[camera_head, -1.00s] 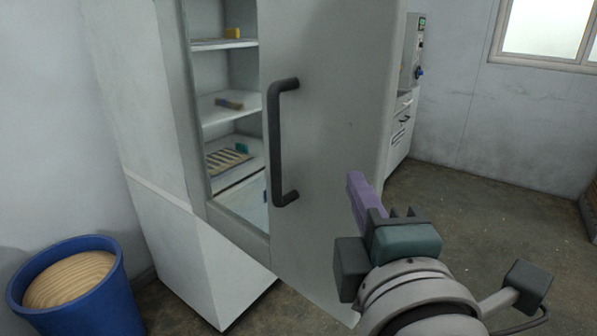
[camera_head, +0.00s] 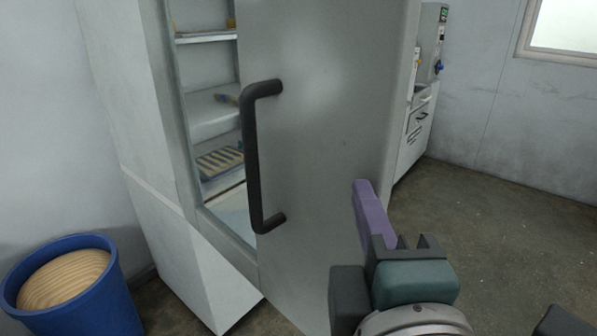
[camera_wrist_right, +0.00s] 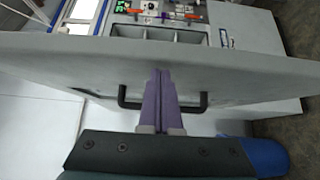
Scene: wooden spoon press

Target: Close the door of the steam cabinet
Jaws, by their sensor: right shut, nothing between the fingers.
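The steam cabinet (camera_head: 130,110) is tall and pale grey. Its grey door (camera_head: 325,110) stands partly open, with a gap at its left edge showing the shelves inside. A black bar handle (camera_head: 254,160) is on the door's outer face. My right gripper (camera_head: 360,187) has purple fingers, shut and empty. They point at the outer face to the right of the handle; I cannot tell whether the tips touch it. In the right wrist view the fingers (camera_wrist_right: 162,75) cross in front of the handle (camera_wrist_right: 122,97) and point towards the door (camera_wrist_right: 60,52). My left gripper is out of view.
A blue bin (camera_head: 115,300) with a round wood-grained thing (camera_head: 65,280) in it stands at the lower left. A machine with a control panel (camera_head: 432,50) stands behind the door. Small items lie on the cabinet shelves.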

